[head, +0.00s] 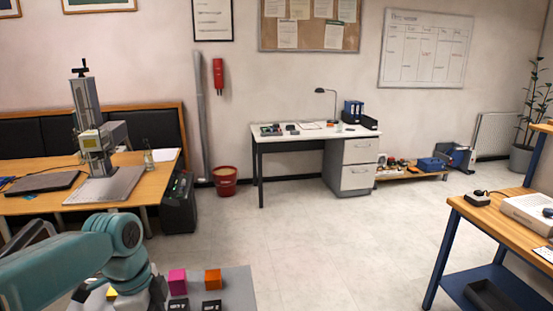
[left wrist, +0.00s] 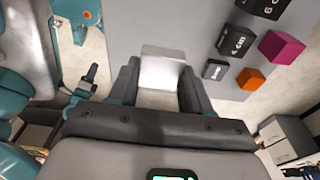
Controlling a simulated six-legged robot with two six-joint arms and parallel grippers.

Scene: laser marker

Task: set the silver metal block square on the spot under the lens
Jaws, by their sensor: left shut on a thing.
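The silver metal block (left wrist: 163,70) sits between the two fingers of my left gripper (left wrist: 161,88) in the left wrist view, and the gripper is shut on it. A grey surface lies below it. In the head view my left arm comes in at the lower left, and the block cannot be made out there. The laser marker (head: 92,140) stands on the wooden table at the left, its lens head above a grey base plate (head: 105,187). The spot under the lens is too small to tell. My right gripper is not in view.
A magenta cube (head: 177,281), an orange cube (head: 212,279) and several dark labelled blocks (left wrist: 236,40) rest on the grey surface (head: 238,285). A laptop (head: 42,183) and a bottle (head: 148,158) flank the marker. Open floor (head: 320,240) lies beyond, with a blue-legged bench (head: 490,225) at right.

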